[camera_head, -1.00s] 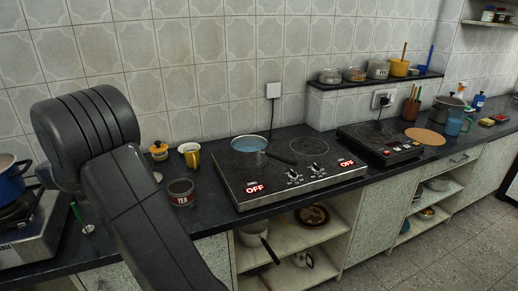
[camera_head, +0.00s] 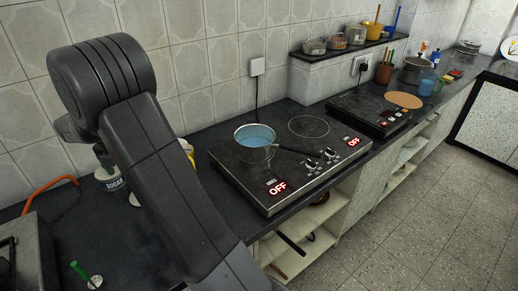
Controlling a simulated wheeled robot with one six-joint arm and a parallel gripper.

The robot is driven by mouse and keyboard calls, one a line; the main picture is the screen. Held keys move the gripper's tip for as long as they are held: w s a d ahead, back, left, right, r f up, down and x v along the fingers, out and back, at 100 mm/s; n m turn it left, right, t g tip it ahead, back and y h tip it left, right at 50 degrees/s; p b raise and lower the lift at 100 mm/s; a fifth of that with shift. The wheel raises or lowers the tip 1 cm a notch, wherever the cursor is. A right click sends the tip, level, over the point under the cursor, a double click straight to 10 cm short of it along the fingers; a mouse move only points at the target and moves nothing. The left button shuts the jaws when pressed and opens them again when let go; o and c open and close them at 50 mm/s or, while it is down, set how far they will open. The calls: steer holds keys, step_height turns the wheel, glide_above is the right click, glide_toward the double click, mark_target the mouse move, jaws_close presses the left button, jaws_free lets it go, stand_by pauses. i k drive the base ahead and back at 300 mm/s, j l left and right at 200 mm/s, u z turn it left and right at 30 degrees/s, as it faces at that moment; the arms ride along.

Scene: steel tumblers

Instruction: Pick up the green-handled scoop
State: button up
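The green-handled scoop (camera_head: 79,269) lies on the dark counter at the bottom left of the head view. Its green handle points up and left, and a small round metal end sits at its lower right, close to the bottom edge of the picture. My dark grey arm crosses the left half of the view, to the right of the scoop. My gripper does not show in this view, so I cannot see how it stands to the scoop or whether it holds anything.
A metal stove (camera_head: 22,252) stands left of the scoop, with an orange hose (camera_head: 48,187) behind it. A jar marked SUGAR (camera_head: 111,182) is partly behind my arm. A pot (camera_head: 255,145) sits on the cooktop (camera_head: 300,165) to the right. Bare counter (camera_head: 85,225) lies behind the scoop.

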mark_target(96, 283)
steer(key=k+l+u, duration=0.25)
steer(key=u, duration=0.15)
steer(key=k+l+u, duration=0.15)
steer(key=u, duration=0.25)
steer(key=i+u, duration=0.15)
steer(key=u, duration=0.35)
steer(key=i+u, duration=0.2)
steer(key=u, duration=0.25)
steer(key=i+u, duration=0.15)
steer(key=u, duration=0.35)
steer(key=k, duration=0.9)
steer(key=i+l+u, duration=0.1)
steer(key=l+u, duration=0.75)
steer(key=l, duration=0.2)
steer(key=l+u, duration=0.4)
steer(key=k+l, duration=0.05)
steer(key=l, duration=0.05)
